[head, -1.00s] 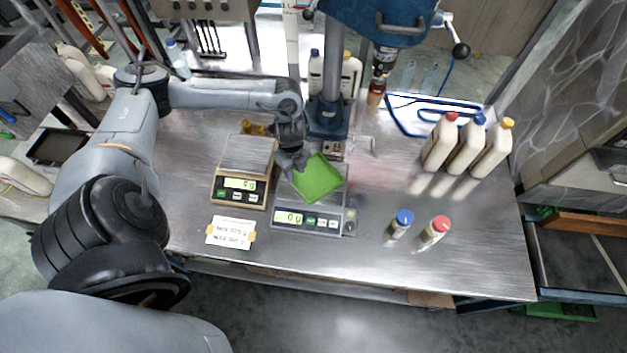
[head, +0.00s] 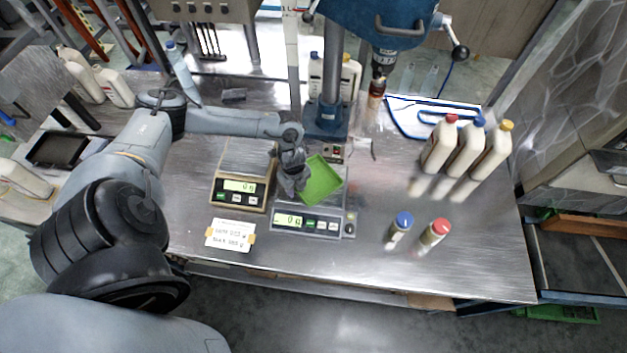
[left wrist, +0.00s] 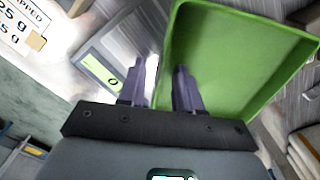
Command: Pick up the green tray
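The green tray (head: 324,180) is a shallow square dish lying on the right-hand scale (head: 307,218) in the head view. In the left wrist view the tray (left wrist: 235,60) fills the upper right. My left gripper (head: 291,186) is at the tray's left side, pointing down. In the left wrist view its two fingers (left wrist: 160,80) are apart, with the tray's near wall between them; one finger is outside the wall and the other over the inside. Whether either finger touches the wall cannot be told. My right gripper is not in view.
A second scale (head: 240,187) stands left of the gripper, with a paper note (head: 230,235) in front. A blue drill press (head: 327,118) stands behind the tray. Two small capped bottles (head: 434,234) and several large white bottles (head: 467,150) stand to the right. The front right tabletop is clear.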

